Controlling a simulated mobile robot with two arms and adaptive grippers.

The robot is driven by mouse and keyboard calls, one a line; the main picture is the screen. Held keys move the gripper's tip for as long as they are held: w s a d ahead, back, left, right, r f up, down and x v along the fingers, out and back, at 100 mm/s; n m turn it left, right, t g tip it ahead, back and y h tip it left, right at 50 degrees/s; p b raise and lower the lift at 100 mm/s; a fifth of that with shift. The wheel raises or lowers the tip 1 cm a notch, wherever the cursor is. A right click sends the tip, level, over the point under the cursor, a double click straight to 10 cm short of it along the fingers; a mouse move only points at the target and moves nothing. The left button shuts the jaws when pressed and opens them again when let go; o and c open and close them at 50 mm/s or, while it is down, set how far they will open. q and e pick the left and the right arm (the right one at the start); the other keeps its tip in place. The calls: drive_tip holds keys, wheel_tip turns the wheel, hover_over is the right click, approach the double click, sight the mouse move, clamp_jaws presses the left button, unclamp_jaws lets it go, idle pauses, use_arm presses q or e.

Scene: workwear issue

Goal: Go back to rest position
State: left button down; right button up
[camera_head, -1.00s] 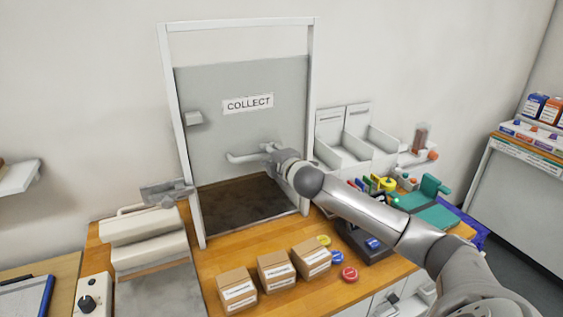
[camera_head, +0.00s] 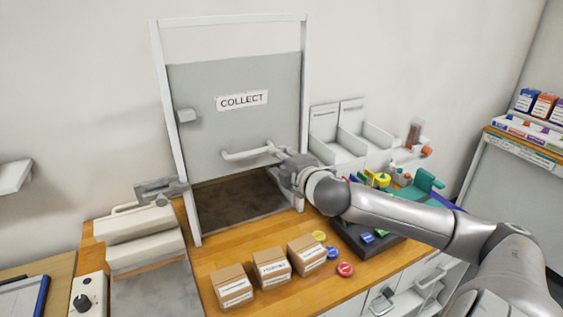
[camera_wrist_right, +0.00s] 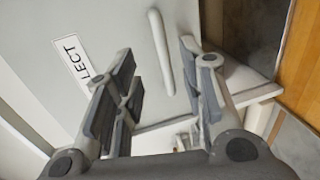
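My right gripper (camera_head: 282,158) is just off the right end of the white bar handle (camera_head: 246,153) on the grey sliding hatch door (camera_head: 210,125). In the right wrist view its two fingers (camera_wrist_right: 160,88) are spread wide with nothing between the pads. The handle (camera_wrist_right: 161,52) shows beyond the fingertips, apart from them. The door bears a "COLLECT" sign (camera_head: 242,100) and is raised, with a dark opening (camera_head: 240,203) below it. My right arm comes in from the lower right. My left gripper is not in view.
Small cardboard boxes (camera_head: 271,267) stand on the wooden counter (camera_head: 215,255), near coloured discs (camera_head: 345,269). A dark tray (camera_head: 365,250) lies under my right arm. White bins (camera_head: 338,150) stand right of the hatch, a beige machine (camera_head: 135,225) left of it.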

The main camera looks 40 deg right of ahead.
idle(0.4)
drive_tip(key=s+a+f+m+g, duration=0.2)
drive_tip(key=s+a+f, duration=0.2)
drive_tip(key=f, duration=0.3)
drive_tip(key=s+a+f+m+g+y, duration=0.1)
drive_tip(key=s+a+f+m+g, duration=0.15)
drive_tip(key=s+a+f, duration=0.35)
drive_tip(key=s+a+f+m+g, duration=0.1)
drive_tip(key=s+a+f+m, duration=0.15)
drive_tip(key=f, duration=0.55)
drive_tip(key=s+a+f+m+g+y, duration=0.2)
drive_tip(key=s+a+f+m+g, duration=0.15)
drive_tip(key=s+a, duration=0.45)
drive_tip(key=s+a+f+m+g+y, duration=0.1)
drive_tip(key=s+a+f+m+g, duration=0.25)
drive_tip(key=s, duration=0.75)
wheel_tip(320, 180, down, 32)
drive_tip(key=s+b, duration=0.2)
drive_tip(key=b, duration=0.2)
drive_tip(key=s+d+f+n+g+b, duration=0.1)
drive_tip(key=s+d+f+b, duration=0.2)
drive_tip(key=s+f, duration=1.3)
wheel_tip(320, 180, down, 3)
drive_tip(key=shift+r+g+b, duration=0.2)
drive_tip(key=shift+g+b, duration=0.15)
